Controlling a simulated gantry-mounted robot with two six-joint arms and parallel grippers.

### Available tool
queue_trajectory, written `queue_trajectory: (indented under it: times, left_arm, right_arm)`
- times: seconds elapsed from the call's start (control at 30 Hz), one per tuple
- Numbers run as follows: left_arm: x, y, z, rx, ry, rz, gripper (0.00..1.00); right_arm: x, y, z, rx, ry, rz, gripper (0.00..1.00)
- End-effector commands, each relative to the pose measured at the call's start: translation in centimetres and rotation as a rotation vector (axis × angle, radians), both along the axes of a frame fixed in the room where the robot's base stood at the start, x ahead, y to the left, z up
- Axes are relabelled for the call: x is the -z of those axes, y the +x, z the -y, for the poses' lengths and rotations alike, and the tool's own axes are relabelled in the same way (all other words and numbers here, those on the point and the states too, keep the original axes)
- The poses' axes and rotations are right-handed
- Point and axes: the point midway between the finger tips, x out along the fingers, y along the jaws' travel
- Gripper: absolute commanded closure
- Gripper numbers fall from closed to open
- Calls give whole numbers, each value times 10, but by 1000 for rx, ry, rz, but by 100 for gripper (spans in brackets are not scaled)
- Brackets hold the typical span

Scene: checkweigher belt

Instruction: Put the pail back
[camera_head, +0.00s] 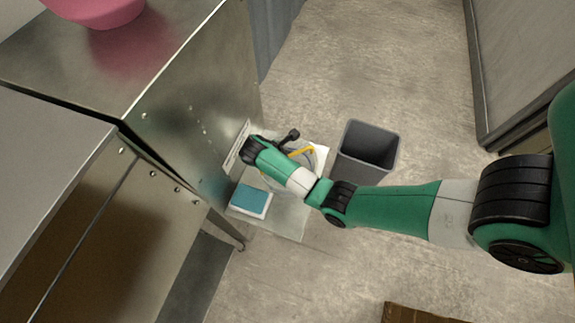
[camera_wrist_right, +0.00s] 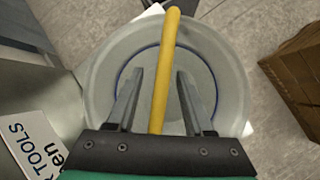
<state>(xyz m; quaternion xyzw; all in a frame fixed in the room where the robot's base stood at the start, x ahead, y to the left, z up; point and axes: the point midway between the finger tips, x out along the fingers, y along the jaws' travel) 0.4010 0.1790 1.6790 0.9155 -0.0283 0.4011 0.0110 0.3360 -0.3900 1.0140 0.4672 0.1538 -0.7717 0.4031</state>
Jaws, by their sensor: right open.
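The pail is grey, round and open, with a yellow handle. In the head view my right arm partly covers it, so only a bit of its rim and the yellow handle (camera_head: 302,152) show, on a low shelf. In the right wrist view I look down into the pail (camera_wrist_right: 98,85); the handle (camera_wrist_right: 165,60) runs across it. My right gripper (camera_wrist_right: 160,75) is open, with one finger on each side of the handle and not closed on it. In the head view its fingers are hidden by my arm. My left gripper is not in view.
The low shelf (camera_head: 285,222) holds a teal book (camera_head: 250,197). A dark bin (camera_head: 366,152) stands right of it on the floor. A sign reading "TOOLS" (camera_wrist_right: 35,150) is beside the pail. A steel cabinet (camera_head: 195,110) carries a pink bowl (camera_head: 100,12). A brown box (camera_head: 410,313) lies nearer.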

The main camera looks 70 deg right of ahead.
Motion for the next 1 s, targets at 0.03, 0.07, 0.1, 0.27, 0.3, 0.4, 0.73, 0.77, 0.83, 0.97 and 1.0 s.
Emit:
queue_trajectory:
  times: [0.03, 0.07, 0.1, 0.27, 0.3, 0.4, 0.73, 0.77, 0.83, 0.97, 1.0]
  left_arm:
    - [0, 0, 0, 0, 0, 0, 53]
    - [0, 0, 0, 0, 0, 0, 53]
    - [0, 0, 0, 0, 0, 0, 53]
    - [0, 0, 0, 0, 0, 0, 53]
    - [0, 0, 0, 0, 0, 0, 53]
    - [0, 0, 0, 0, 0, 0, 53]
    - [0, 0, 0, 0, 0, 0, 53]
    - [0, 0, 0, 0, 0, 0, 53]
    - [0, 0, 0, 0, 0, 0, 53]
    - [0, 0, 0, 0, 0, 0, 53]
    - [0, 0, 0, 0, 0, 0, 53]
  right_arm:
    - [2, 0, 1, 0, 0, 0, 48]
    - [2, 0, 1, -1, 0, 1, 48]
    - [1, 0, 1, -1, 0, 1, 48]
    - [1, 0, 1, -1, 0, 1, 59]
    - [1, 0, 1, -1, 0, 1, 66]
    - [1, 0, 1, -1, 0, 1, 84]
    - [1, 0, 1, -1, 0, 1, 100]
    - [1, 0, 1, -1, 0, 1, 100]
    - [1, 0, 1, -1, 0, 1, 100]
    - [1, 0, 1, -1, 0, 1, 100]
    - [1, 0, 1, -1, 0, 1, 100]
